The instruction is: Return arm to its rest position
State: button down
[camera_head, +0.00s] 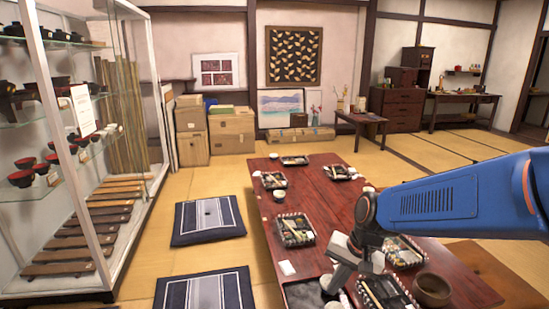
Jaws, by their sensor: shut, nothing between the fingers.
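My blue arm (450,207) reaches in from the right edge over the low red-brown table (345,215). My gripper (334,284) points down at the arm's end, over the near part of the table. Its fingers look shut and I see nothing held in them. A dark tray (298,294) lies below it, and a small pale cup (333,304) shows at the bottom edge, partly cut off. The gripper and wrist hide part of the tray and the table there. I cannot tell how high the fingertips are above the tray.
Set meal trays, one at the left edge (295,231), line the table. A brown bowl (432,291) stands right of my gripper. Floor cushions (208,219) lie left of the table. A glass display case (75,150) fills the left side. Tatami beyond the table is open.

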jog(key=s+d+r+n+t+h, duration=0.3)
jog(key=s+d+r, duration=0.5)
jog(key=s+d, duration=0.5)
jog(key=s+n, duration=0.1)
jog(key=s, duration=0.1)
jog(key=shift+s+r+n, duration=0.15)
jog(key=shift+s+n, duration=0.15)
jog(key=shift+s, duration=0.05)
dwell(0.4)
